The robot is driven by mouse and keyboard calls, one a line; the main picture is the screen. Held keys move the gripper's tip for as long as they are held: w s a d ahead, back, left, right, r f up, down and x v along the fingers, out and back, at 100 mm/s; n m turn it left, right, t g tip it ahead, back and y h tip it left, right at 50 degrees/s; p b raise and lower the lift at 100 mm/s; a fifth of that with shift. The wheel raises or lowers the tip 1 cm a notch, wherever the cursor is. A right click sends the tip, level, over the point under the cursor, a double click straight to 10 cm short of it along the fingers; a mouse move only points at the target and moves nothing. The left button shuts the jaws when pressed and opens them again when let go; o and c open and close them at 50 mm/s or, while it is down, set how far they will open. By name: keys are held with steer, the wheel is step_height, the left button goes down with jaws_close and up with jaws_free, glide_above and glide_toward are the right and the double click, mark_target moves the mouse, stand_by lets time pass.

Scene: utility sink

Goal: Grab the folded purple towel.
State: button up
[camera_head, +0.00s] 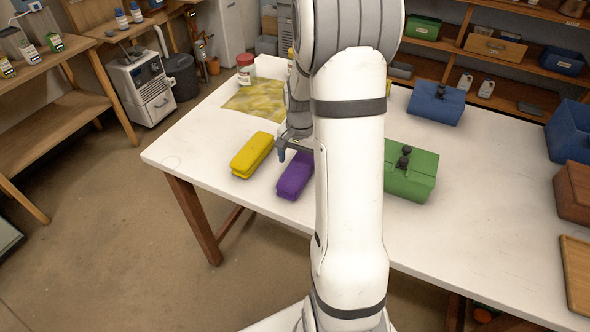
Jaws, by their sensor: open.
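The folded purple towel (293,178) lies on the white table (468,216) near its front edge, left of my arm. Its right part is hidden behind my white arm. My gripper (290,150) is at the far end of the towel, with a finger just above or beside it. I cannot tell whether it touches. The gripper is open, and no towel shows between the fingers. Most of the gripper is hidden by my arm.
A folded yellow towel (252,155) lies just left of the purple one. A green box (412,175) stands right of my arm, with a blue box (436,103) behind it. A yellowish cloth (256,100) and a red-lidded jar (246,70) are further back.

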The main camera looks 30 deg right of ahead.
mark_target(298, 167)
steer(key=shift+w+f+p, duration=0.2)
steer(key=shift+f+p, duration=0.05)
steer(key=shift+f, duration=1)
steer(key=shift+w+f+p, duration=0.2)
steer(key=shift+f+p, duration=0.05)
steer(key=shift+f, duration=1)
steer(key=c, duration=1.1)
